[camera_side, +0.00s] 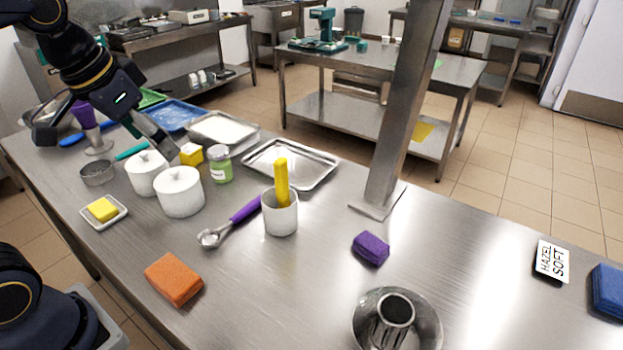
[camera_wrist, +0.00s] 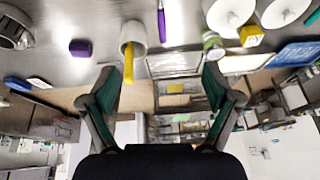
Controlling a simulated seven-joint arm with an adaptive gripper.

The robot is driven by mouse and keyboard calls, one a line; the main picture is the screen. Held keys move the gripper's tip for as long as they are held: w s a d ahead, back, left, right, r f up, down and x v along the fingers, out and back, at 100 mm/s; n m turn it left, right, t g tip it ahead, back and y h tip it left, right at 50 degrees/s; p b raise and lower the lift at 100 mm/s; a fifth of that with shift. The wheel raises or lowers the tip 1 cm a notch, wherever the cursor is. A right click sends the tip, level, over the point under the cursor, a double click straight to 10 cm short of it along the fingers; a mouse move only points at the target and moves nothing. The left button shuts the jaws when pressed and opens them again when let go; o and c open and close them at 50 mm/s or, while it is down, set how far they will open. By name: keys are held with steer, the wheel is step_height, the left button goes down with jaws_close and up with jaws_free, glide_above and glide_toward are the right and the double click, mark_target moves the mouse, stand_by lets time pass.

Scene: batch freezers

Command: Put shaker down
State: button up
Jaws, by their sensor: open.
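The shaker (camera_side: 220,165) looks to be the small clear jar with a grey lid, green contents and a white label. It stands upright on the steel table (camera_side: 325,235), right of the white lidded pots, and nothing holds it. It also shows at the top of the wrist view (camera_wrist: 213,44), right of the fingers' centre. My gripper (camera_side: 160,140) is above the table's far left part, left of the shaker and apart from it. In the wrist view my gripper (camera_wrist: 160,82) has its fingers spread wide with nothing between them.
White pots (camera_side: 180,192) and a yellow cube (camera_side: 191,154) stand close to the shaker. A steel tray (camera_side: 290,164) lies right of it. A white cup (camera_side: 281,215) holds a yellow-handled tool. A purple-handled scoop (camera_side: 230,222) lies nearby.

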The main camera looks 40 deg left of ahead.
steer(key=s+d+f+t, duration=0.1)
steer(key=s+f, duration=0.2)
steer(key=s, duration=0.3)
steer(key=shift+d+n, duration=0.3)
steer(key=shift+d, duration=0.05)
